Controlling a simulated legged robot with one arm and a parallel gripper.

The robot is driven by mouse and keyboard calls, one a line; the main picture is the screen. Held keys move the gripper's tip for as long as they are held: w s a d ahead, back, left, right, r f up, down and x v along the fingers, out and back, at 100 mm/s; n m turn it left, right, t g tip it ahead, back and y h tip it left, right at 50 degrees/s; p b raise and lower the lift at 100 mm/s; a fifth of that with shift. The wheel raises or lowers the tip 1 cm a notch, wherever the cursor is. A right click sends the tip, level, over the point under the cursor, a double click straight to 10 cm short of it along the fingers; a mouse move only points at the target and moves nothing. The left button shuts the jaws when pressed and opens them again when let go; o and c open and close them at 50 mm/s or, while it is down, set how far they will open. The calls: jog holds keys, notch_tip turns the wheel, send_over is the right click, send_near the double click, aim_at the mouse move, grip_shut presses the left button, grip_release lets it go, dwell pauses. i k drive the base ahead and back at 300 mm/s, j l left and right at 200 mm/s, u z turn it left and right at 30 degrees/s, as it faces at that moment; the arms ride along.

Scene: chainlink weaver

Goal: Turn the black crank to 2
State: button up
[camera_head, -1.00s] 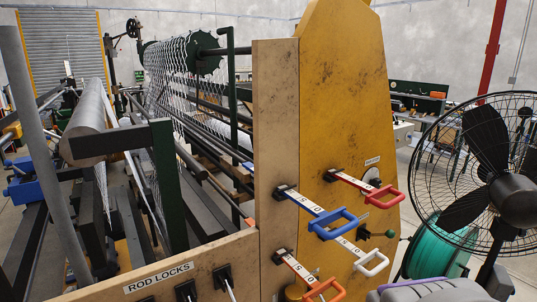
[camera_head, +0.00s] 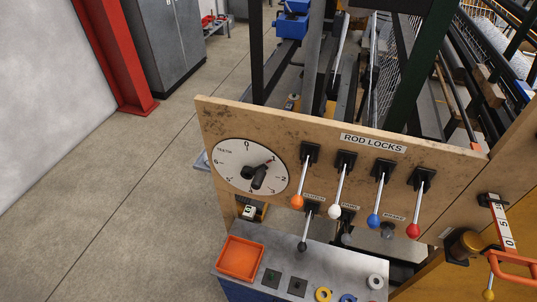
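The black crank (camera_head: 259,178) sits at the middle of a round white dial (camera_head: 236,187) on the left part of the wooden panel. Its pointed end is toward the upper right, right of the 0 at the top, about where the 1 would be. The crank's knob is at the lower right of the hub and hides part of the dial face. My gripper is not in view.
Right of the dial, the panel (camera_head: 222,117) carries several levers under "ROD LOCKS", with orange (camera_head: 297,201), white (camera_head: 334,211), blue (camera_head: 374,221) and red (camera_head: 412,230) knobs. A grey bench (camera_head: 330,262) with an orange tray (camera_head: 240,259) stands below. The floor at left is clear.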

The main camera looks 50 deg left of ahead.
aim_at(247, 173)
jog(key=u, duration=2.1)
jog(key=k+l+z, duration=0.15)
jog(key=l+z, duration=0.25)
jog(key=j, duration=0.1)
